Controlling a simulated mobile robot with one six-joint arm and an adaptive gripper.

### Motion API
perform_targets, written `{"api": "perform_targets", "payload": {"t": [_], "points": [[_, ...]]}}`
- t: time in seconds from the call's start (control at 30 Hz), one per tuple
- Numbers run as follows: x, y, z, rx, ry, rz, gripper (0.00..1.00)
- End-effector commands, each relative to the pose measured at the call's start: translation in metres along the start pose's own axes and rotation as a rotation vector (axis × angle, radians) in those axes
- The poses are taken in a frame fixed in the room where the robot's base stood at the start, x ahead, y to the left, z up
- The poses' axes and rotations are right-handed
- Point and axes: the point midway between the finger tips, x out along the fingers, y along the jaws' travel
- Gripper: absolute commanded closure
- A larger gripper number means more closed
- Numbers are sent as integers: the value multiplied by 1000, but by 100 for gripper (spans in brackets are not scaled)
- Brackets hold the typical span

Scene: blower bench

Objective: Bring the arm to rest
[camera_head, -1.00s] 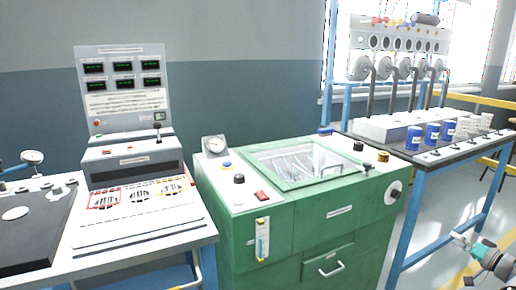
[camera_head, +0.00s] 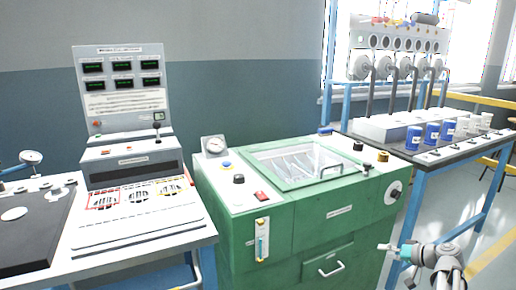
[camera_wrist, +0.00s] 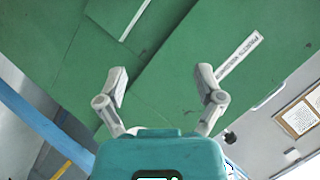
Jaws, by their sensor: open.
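My gripper (camera_head: 384,247) is at the lower right of the head view, low in front of the right part of the green cabinet (camera_head: 310,225). My arm comes in from the bottom edge, and the gripper points left. In the wrist view the two grey fingers of my gripper (camera_wrist: 161,78) are spread apart with nothing between them. Beyond them is the green cabinet front (camera_wrist: 165,50) with a white label strip (camera_wrist: 238,60). I cannot tell the exact gap to the cabinet.
A glass-lidded hatch (camera_head: 293,163) with a handle tops the cabinet; a drawer handle (camera_head: 331,268) juts from its front. A blue-legged bench (camera_head: 420,200) with blue cups (camera_head: 431,134) stands right. A control console (camera_head: 130,150) stands left. Open floor (camera_head: 488,225) lies at the right.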

Motion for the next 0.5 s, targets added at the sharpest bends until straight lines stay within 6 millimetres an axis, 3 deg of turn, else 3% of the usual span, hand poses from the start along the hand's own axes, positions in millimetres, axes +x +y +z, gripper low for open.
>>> {"api": "perform_targets", "payload": {"t": [0.2,0.5], "points": [[53,-27,48,4,-187,84,14],[103,-57,113,-9,-406,233,14]]}}
